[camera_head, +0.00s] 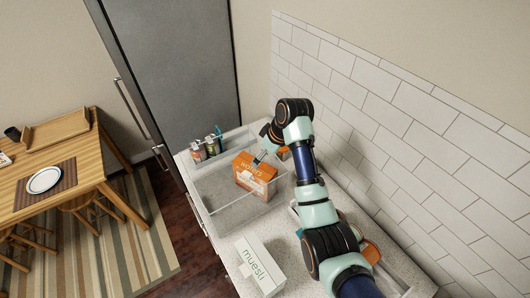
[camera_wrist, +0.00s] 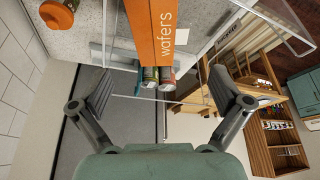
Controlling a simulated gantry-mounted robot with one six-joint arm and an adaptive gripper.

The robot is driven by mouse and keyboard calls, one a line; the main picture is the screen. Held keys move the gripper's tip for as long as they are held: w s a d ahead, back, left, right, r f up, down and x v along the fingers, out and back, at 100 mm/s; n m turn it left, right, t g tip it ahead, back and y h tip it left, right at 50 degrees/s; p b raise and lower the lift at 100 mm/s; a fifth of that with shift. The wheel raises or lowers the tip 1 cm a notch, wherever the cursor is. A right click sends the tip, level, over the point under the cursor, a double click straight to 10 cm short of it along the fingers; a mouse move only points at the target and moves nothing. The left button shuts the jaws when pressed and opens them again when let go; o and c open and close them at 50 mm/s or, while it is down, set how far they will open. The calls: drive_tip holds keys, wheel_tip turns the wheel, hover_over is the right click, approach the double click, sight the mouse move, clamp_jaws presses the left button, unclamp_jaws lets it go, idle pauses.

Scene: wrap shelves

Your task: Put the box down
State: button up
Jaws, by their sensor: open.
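The orange wafers box (camera_head: 254,178) stands in a clear bin (camera_head: 213,190) on the counter in the head view. It also shows at the top of the wrist view (camera_wrist: 152,32), with its "wafers" lettering readable. My gripper (camera_head: 262,155) is just above the box's top in the head view. In the wrist view my gripper (camera_wrist: 160,92) has its fingers spread wide with nothing between them. The box lies beyond the fingertips, and no finger visibly touches it. The bottom of the box is not clear.
A white muesli box (camera_head: 260,266) lies on the counter in front of the bin. Several small bottles (camera_head: 205,146) stand in another clear bin behind. A tiled wall (camera_head: 400,120) runs close on the right. A tall grey fridge (camera_head: 175,70) stands at the back.

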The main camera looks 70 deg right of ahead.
drive_tip(key=shift+s+r, duration=0.1)
drive_tip(key=shift+r, duration=0.1)
idle(0.3)
drive_tip(key=w+a+n+t, duration=0.1)
drive_tip(key=w+a, duration=0.4)
drive_tip(key=a, duration=0.5)
drive_tip(key=w+a+r+t+h, duration=0.15)
drive_tip(key=w+a, duration=0.25)
drive_tip(key=a, duration=0.5)
drive_tip(key=w+a+n+t+y, duration=0.15)
drive_tip(key=w+a, duration=0.35)
drive_tip(key=a, duration=0.5)
drive_tip(key=s+a+r+t, duration=0.2)
drive_tip(key=s+a+r, duration=0.1)
drive_tip(key=a, duration=0.7)
drive_tip(key=s+a+r+t+y, duration=0.1)
drive_tip(key=s+a+r, duration=0.3)
drive_tip(key=a, duration=0.7)
drive_tip(key=shift+s+t, duration=0.35)
drive_tip(key=shift+t, duration=0.45)
drive_tip(key=shift+n, duration=0.25)
